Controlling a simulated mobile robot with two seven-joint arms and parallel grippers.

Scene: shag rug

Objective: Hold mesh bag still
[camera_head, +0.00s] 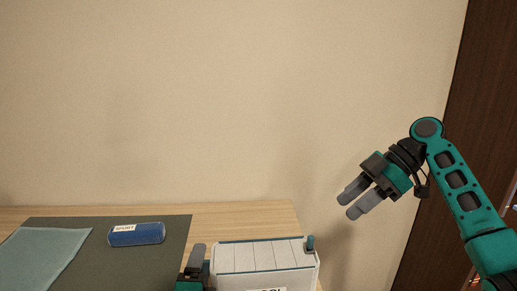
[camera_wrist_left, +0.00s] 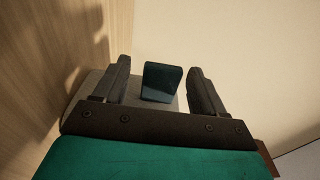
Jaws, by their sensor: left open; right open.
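A white, box-shaped bag (camera_head: 264,258) with vertical seams and a partly cut-off label stands at the table's front right; it looks like the mesh bag. A dark blue tab (camera_head: 311,243) rises from its right top corner. My left gripper (camera_head: 193,262) is at the bag's left side. In the left wrist view the left gripper (camera_wrist_left: 160,85) is open, with a dark blue block-like tab (camera_wrist_left: 161,80) between its fingers and a grey surface behind. I cannot tell if the fingers touch it. My right gripper (camera_head: 357,203) is open and empty, raised to the right of the bag.
A dark mat (camera_head: 165,265) covers the left of the wooden table (camera_head: 245,217). On it lie a blue roll (camera_head: 140,234) labelled SPORT and a pale teal cloth (camera_head: 45,262). A beige wall stands behind. The air above the table is clear.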

